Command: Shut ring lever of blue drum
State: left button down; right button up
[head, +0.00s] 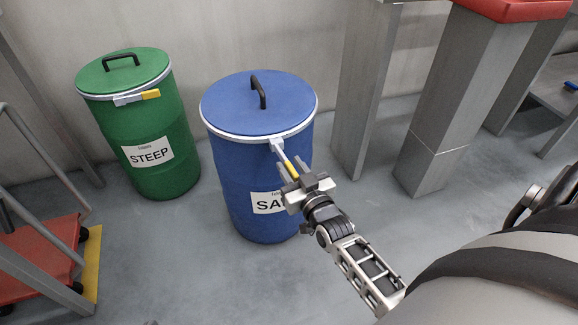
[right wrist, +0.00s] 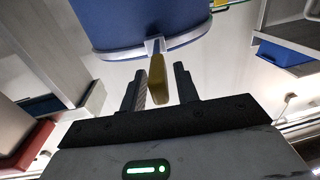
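The blue drum (head: 258,150) stands on the floor with its lid on and a black lid handle. A pale clamp ring (head: 222,134) runs around its rim. Its ring lever (head: 290,165) has a yellow grip and sticks out and down from the ring, away from the drum wall. My right gripper (head: 289,172) is at the lever's end. In the right wrist view the yellow lever grip (right wrist: 158,80) lies between the two open fingers (right wrist: 158,90), with a gap beside the right finger. Contact with the left finger is unclear. My left gripper is not in view.
A green drum (head: 155,150) stands to the left, its yellow-tipped lever (head: 138,97) lying along its ring. Grey metal posts (head: 365,90) stand right of the blue drum. A red cart (head: 40,250) is at lower left. Clear floor (head: 190,260) lies in front of the drums.

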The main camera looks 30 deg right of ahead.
jog(key=shift+w+d, duration=0.1)
jog(key=shift+w, duration=0.75)
grip_shut()
jog(key=shift+d, duration=0.1)
